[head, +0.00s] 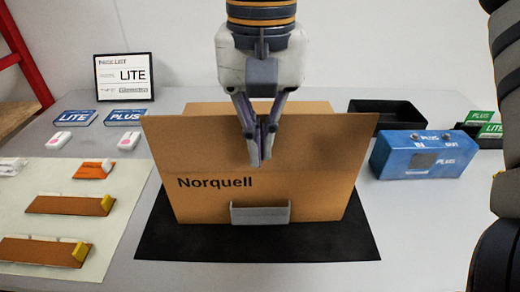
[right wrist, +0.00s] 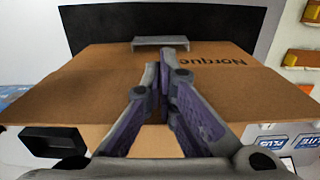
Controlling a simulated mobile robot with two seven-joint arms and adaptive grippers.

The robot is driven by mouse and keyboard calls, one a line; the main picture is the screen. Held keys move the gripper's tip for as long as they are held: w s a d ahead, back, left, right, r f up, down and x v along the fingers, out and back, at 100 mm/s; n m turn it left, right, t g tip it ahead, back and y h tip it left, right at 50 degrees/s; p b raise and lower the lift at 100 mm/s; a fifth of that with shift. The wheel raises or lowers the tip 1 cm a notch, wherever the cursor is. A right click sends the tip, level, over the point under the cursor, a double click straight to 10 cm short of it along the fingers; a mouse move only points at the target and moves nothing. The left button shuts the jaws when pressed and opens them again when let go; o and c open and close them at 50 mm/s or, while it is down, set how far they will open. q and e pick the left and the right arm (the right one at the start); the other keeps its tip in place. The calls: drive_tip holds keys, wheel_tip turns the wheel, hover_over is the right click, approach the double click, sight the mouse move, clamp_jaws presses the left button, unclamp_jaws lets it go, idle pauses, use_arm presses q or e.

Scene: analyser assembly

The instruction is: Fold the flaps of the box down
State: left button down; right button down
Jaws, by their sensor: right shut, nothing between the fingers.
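The brown cardboard box (head: 260,195), marked "Norquell", stands on a black mat (head: 150,245). Its front flap (head: 190,145) rises and flares out above the front wall, and a back flap (head: 315,108) stands up behind it. The box also shows upside down in the right wrist view (right wrist: 90,95). My right gripper (head: 260,160) points down in front of the front flap, near its middle. Its fingers (right wrist: 165,70) are together and empty. Whether they touch the flap I cannot tell. The side flaps and the box inside are hidden. My left gripper is not in view.
A grey bracket (head: 260,214) stands at the box's front wall. A blue PLUS analyser (head: 420,155) and a black tray (head: 388,108) are to the right. A pale mat (head: 60,225) with brown parts lies left.

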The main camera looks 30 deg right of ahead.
drive_tip(key=shift+w+d, duration=0.4)
drive_tip(key=shift+w, duration=0.25)
drive_tip(key=shift+w+d, duration=0.35)
drive_tip(key=shift+w, duration=0.3)
drive_tip(key=w+d+f, duration=0.3)
drive_tip(key=w+f, duration=0.1)
drive_tip(key=w, duration=0.1)
drive_tip(key=shift+w+f, duration=0.15)
drive_tip(key=shift+f, duration=0.25)
wheel_tip(320, 180, up, 8)
drive_tip(key=shift+f, duration=0.2)
